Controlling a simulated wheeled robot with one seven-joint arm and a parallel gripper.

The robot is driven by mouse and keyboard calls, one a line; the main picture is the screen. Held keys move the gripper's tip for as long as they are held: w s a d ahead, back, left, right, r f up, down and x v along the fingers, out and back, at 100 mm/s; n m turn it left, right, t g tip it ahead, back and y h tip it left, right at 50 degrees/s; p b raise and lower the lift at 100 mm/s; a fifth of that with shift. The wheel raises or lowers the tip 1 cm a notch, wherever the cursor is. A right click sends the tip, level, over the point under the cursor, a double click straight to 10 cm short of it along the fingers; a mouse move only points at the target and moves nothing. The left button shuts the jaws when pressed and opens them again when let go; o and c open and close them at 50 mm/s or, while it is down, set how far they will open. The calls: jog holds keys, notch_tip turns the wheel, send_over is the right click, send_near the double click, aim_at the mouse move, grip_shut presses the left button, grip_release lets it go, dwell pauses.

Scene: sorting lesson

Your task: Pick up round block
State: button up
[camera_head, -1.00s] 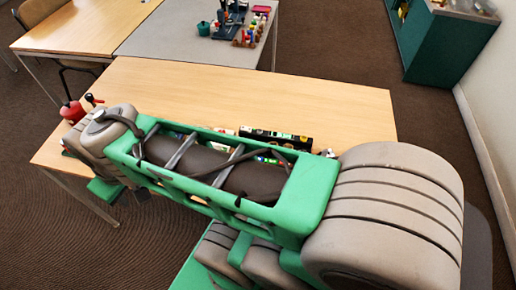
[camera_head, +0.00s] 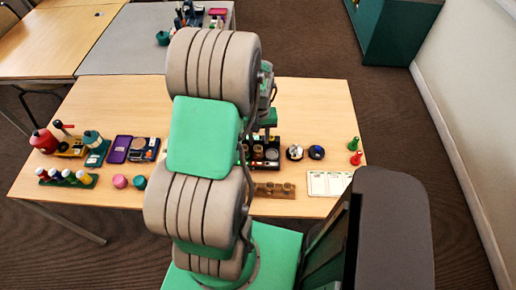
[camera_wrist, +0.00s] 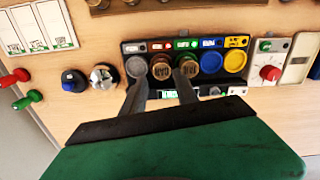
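Brown round blocks stand in a black sorting tray (camera_wrist: 215,44) with coloured slots. One round block (camera_wrist: 161,68) is by the red label and another (camera_wrist: 187,66) by the green label. The grey, blue and yellow slots look empty. My gripper (camera_wrist: 160,84) is open and empty over the tray's edge, its fingertips near these two blocks; I cannot tell if they touch. In the head view the black tray (camera_head: 272,154) is partly hidden behind my arm. A wooden holder (camera_head: 262,194) with more brown round pieces stands nearer the table's front edge.
A white card (camera_head: 328,183), a blue-topped knob (camera_head: 316,153), a three-jaw chuck-like piece (camera_head: 294,153) and red and green pegs (camera_head: 355,151) stand to the right. Purple (camera_head: 120,149) and other items crowd the left. The far table area (camera_head: 318,105) is clear.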

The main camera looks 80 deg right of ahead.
aim_at(258, 148)
notch_tip(258, 148, down, 7)
jog(key=shift+w+d+r+p, duration=0.15)
jog(key=shift+p, duration=0.7)
grip_shut()
